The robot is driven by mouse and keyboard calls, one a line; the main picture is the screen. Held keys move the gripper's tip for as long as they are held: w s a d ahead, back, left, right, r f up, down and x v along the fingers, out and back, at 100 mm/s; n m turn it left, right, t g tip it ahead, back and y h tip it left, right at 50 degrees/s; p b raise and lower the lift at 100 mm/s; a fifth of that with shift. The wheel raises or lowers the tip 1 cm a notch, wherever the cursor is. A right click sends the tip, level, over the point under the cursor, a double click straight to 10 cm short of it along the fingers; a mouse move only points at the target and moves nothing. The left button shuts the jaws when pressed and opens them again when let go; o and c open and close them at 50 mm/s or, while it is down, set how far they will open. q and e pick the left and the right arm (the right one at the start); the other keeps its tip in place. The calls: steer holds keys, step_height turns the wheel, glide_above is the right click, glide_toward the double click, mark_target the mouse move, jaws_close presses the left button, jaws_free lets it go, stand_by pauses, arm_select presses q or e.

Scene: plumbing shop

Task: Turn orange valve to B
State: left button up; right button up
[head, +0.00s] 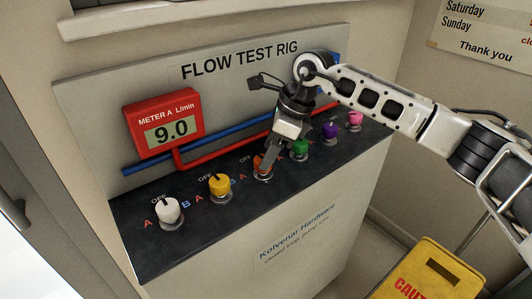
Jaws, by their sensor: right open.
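The orange valve (259,164) is the third knob from the left on the dark top of the flow test rig. My right gripper (271,158) points down at the orange valve, its fingers open and covering part of the knob. I cannot tell whether the fingers touch it. The knob's pointing direction and most of its letters are hidden; an "OFF" mark shows behind it. The red meter A (165,124) on the backboard reads 9.0 L/min. My left gripper is not in view.
A yellow knob (219,185) and a white knob (169,210) stand left of the orange valve. Green (299,148), purple (330,131) and pink (355,119) knobs stand right. Red and blue pipes run behind. A yellow caution sign (428,272) stands at lower right.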

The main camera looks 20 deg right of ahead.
steer(key=shift+x, duration=1.25)
steer(key=c, duration=1)
